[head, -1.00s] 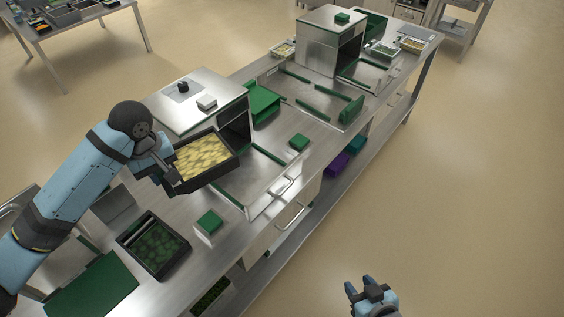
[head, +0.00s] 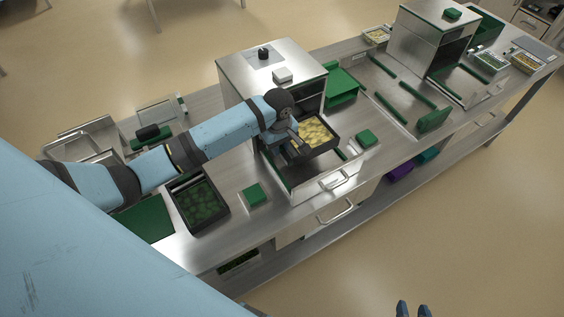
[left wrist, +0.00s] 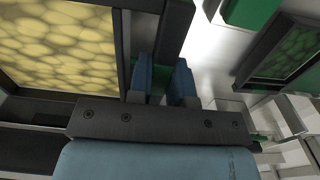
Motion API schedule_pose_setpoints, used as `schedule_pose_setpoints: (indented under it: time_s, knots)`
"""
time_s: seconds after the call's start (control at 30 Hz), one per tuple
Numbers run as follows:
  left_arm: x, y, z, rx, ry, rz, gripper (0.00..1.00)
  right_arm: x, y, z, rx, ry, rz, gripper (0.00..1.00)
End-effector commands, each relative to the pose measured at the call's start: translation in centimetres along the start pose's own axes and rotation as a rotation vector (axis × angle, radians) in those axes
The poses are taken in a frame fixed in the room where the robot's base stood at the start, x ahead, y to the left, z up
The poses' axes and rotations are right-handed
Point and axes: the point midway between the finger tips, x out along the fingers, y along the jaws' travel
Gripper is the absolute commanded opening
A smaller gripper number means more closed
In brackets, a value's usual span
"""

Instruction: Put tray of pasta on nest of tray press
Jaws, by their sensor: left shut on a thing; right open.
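The tray of pasta (head: 334,146) is a black tray filled with yellow pasta. My left gripper (head: 294,143) is shut on its near left wall and holds it over the pulled-out drawer in front of the tray press (head: 285,64). In the left wrist view, the blue fingers (left wrist: 163,80) close on the dark rim beside the pasta (left wrist: 60,40). The nest in the drawer (head: 306,187) is largely covered by the tray and my arm. I cannot tell how high the tray is above it. My right gripper (head: 413,309) is open and empty at the bottom edge, over the floor.
A black tray with green contents (head: 220,219) stands on the bench left of the drawer. Green blocks lie at the drawer's left (head: 254,194) and right (head: 366,138). A second steel machine (head: 430,40) with small filled trays stands farther right.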

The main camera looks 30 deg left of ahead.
Motion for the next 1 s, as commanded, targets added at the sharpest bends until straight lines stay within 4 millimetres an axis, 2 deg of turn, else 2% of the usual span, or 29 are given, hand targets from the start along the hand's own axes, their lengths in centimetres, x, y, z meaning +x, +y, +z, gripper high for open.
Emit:
schedule_pose_setpoints:
  time_s: [0.1, 0.2, 0.43, 0.63, 1.0]
  knots:
    - [2.7, 0.0, 0.0, -0.001, -0.001, -0.001, 0.0, -0.1, 0.1, -0.1, 0.0, 0.0, 0.002, 0.43]
    - [4.2, 0.0, 0.0, -0.001, 0.0, 0.001, 0.0, -0.1, 0.2, 0.0, 0.0, -0.002, 0.004, 0.43]
    - [5.9, 0.0, 0.0, 0.001, 0.0, 0.001, 0.0, 0.0, 0.2, 0.2, 0.0, -0.005, 0.005, 0.43]
    - [8.6, 0.0, 0.0, 0.001, 0.0, 0.001, 0.0, -0.1, 0.2, 0.2, 0.0, -0.005, 0.005, 0.43]
    - [9.2, 0.0, 0.0, 0.001, 0.0, 0.003, 0.0, -0.1, 0.2, 0.0, 0.0, -0.004, 0.004, 0.43]
